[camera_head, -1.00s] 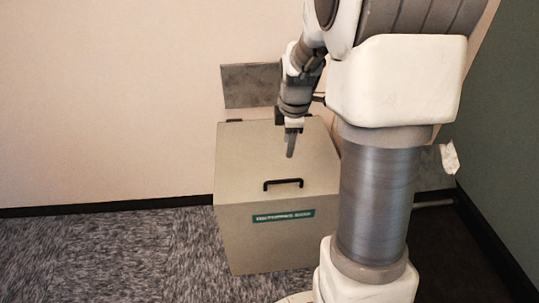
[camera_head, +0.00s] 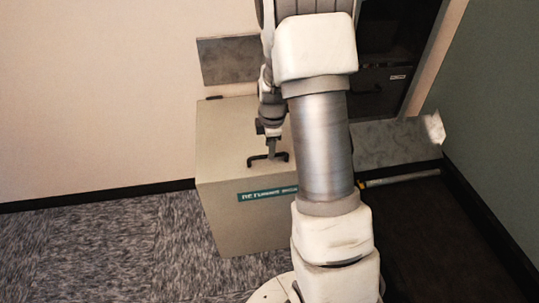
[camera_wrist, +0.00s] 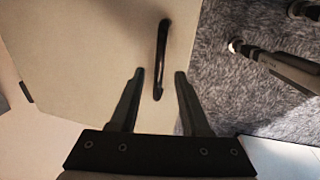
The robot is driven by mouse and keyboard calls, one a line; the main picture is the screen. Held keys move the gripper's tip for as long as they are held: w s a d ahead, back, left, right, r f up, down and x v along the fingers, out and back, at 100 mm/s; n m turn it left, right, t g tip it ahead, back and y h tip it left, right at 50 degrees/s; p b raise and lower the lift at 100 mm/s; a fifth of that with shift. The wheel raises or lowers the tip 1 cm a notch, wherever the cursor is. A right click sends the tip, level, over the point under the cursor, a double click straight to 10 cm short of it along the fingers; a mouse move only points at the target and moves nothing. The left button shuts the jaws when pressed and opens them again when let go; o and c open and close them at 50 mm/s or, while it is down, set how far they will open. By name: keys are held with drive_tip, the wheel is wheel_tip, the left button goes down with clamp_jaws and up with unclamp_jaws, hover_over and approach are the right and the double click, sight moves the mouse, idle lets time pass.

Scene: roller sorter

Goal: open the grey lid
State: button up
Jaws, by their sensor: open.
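The grey lid (camera_head: 222,127) is the flat top of a box with a green label on its front, and it lies shut. A black bar handle (camera_head: 254,160) sits near the lid's front edge; my arm hides part of the lid's right side. My gripper (camera_head: 271,155) points down just over the handle. In the wrist view my gripper (camera_wrist: 158,72) is open, with the black handle (camera_wrist: 162,55) lying between the lines of its two fingers, its near end close to the fingertips. I cannot tell whether the fingers touch the handle or the lid.
The box (camera_head: 233,222) stands on grey carpet (camera_head: 120,245) against the pale wall. A grey panel (camera_head: 225,62) is on the wall behind it. A dark cabinet (camera_head: 384,85) stands at the back right. Carpet to the left is clear.

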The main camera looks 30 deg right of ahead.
drive_tip(key=shift+w+f, duration=0.15)
drive_tip(key=shift+f, duration=0.55)
drive_tip(key=shift+w+f, duration=0.15)
drive_tip(key=shift+f, duration=0.55)
drive_tip(key=shift+c, duration=0.4)
clamp_jaws()
